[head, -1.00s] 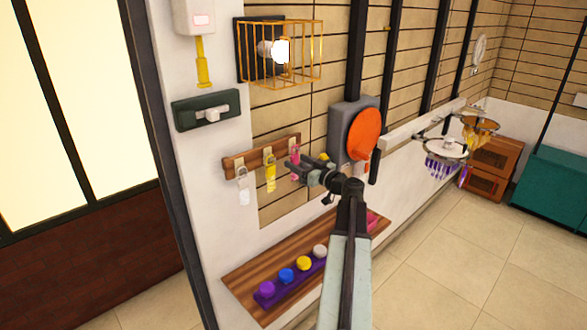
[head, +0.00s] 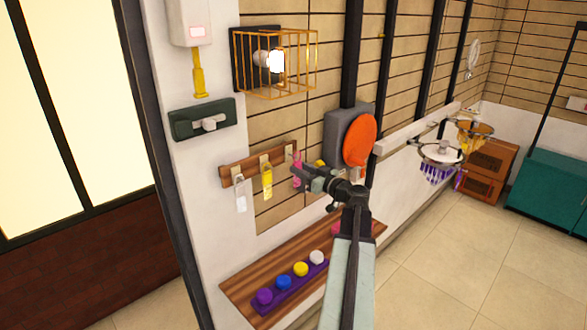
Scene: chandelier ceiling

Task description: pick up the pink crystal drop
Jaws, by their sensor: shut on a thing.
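The pink crystal drop (head: 297,162) is at the right end of a wooden hook rack (head: 250,168) on the wall. My gripper (head: 300,174) is shut on it, at the end of my arm.
An orange disc (head: 360,141) on a grey wall box stands close right of my gripper. A wooden shelf (head: 240,291) with several coloured knobs is below. A wire cage lamp (head: 300,62) is above. Chandelier frames (head: 440,153) hang at right.

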